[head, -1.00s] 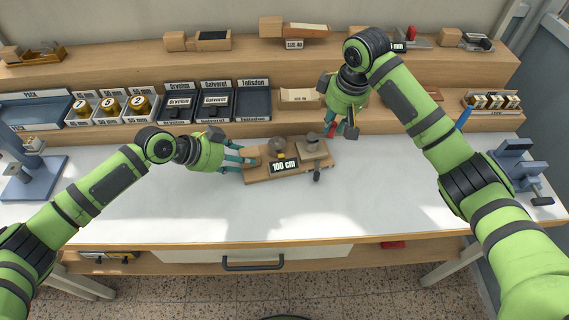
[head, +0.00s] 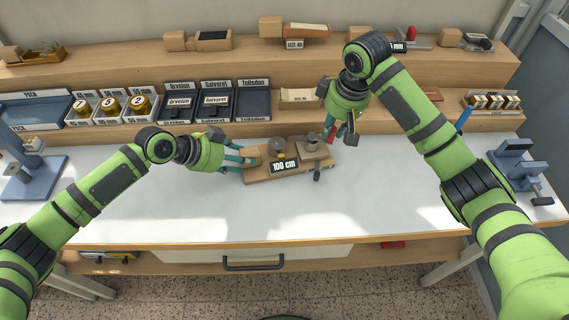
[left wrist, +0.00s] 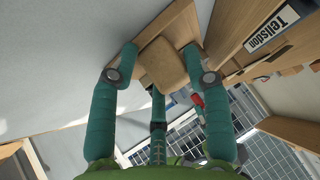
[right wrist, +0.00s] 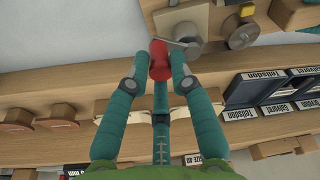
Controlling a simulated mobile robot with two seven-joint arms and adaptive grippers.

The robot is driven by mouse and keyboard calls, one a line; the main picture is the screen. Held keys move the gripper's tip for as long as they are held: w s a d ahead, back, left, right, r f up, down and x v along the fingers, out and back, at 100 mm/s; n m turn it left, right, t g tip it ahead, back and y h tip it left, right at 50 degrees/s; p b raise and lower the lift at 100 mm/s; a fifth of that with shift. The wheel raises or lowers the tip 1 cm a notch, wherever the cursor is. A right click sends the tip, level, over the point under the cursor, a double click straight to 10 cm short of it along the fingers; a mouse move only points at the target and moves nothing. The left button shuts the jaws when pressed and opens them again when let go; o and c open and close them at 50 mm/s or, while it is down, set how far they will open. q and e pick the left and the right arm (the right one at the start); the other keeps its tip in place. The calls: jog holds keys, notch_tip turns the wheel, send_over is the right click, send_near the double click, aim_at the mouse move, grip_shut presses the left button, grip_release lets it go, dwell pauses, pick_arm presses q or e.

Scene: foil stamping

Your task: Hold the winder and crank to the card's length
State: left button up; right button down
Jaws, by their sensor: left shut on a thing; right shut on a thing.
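The winder (head: 258,176) is a wooden board on the white bench, with a dark display (head: 284,166) reading 100 cm, a round spool (head: 277,147) and a grey metal block (head: 314,148). My left gripper (head: 246,158) is shut on the wooden block at the winder's left end; that block (left wrist: 162,65) sits between the fingers in the left wrist view. My right gripper (head: 339,135) is shut on the red crank knob (head: 330,131) behind the winder's right end. In the right wrist view the knob (right wrist: 159,60) is between the fingertips, on a thin metal crank arm (right wrist: 172,42).
Behind the winder a wooden shelf holds labelled black trays (head: 217,103), number wheels (head: 112,105) and a small wooden box (head: 300,97). A blue press (head: 34,172) stands at left, a blue clamp device (head: 518,168) at right. The bench front is clear.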

pick_arm(q)
jog(key=shift+a+f, duration=0.1)
jog(key=shift+a, duration=0.05)
pick_arm(e)
jog(key=c, duration=0.8)
grip_release()
jog(key=shift+c, duration=0.2)
jog(key=shift+r, duration=0.1)
jog(key=shift+r, duration=3.95)
pick_arm(q)
jog(key=o, duration=1.2)
jog(key=shift+o, duration=0.2)
